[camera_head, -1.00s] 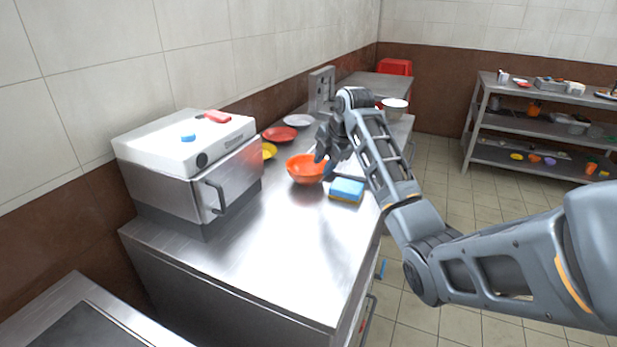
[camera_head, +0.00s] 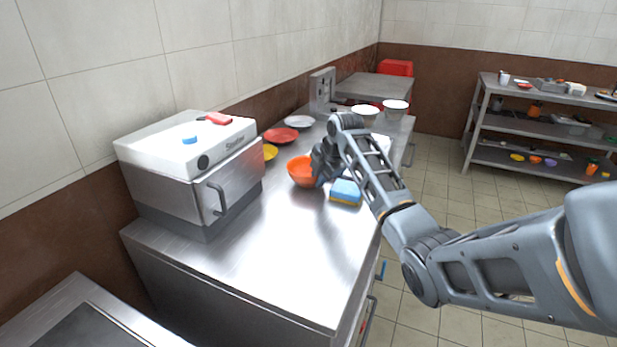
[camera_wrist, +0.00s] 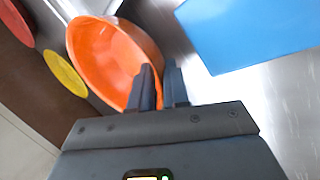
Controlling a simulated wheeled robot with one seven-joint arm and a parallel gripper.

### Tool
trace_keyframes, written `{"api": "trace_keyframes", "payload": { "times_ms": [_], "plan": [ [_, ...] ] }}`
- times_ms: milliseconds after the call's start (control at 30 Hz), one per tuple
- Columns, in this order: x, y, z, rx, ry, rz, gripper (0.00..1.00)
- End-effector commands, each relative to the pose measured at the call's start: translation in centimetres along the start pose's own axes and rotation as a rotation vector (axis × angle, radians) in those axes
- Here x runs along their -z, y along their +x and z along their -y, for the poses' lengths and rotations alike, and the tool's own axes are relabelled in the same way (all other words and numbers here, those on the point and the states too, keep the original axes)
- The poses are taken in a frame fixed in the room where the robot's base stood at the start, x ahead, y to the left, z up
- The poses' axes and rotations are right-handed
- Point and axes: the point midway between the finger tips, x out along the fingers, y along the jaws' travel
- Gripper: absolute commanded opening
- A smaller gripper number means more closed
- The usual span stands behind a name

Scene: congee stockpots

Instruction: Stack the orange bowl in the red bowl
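The orange bowl (camera_head: 300,172) is on the steel counter, just left of my gripper (camera_head: 322,175). In the wrist view, the orange bowl (camera_wrist: 105,55) shows its inside, with its near rim between my two fingers (camera_wrist: 160,68). One finger is inside the bowl and the other outside, close together on the rim. A shallow red dish (camera_head: 281,135) lies farther back near the wall. A small red thing (camera_head: 378,106) shows between two white bowls at the back; it is mostly hidden, so I cannot tell if it is a bowl.
A yellow dish (camera_head: 270,152) sits by the steel machine (camera_head: 195,170). A pale plate (camera_head: 299,121) and white bowls (camera_head: 365,114) stand farther back. The counter's front is clear.

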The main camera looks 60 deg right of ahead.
Motion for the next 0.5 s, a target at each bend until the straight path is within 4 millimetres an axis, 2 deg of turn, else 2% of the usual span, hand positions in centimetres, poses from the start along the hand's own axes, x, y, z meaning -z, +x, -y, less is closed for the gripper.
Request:
{"api": "trace_keyframes", "payload": {
  "times_ms": [33,167,500],
  "plan": [
    [0.00,-0.01,0.00,0.000,0.000,0.000,0.10],
    [0.00,-0.01,0.01,0.000,0.000,0.000,0.00],
    [0.00,-0.02,0.00,0.000,0.000,0.000,0.00]
  ]
}}
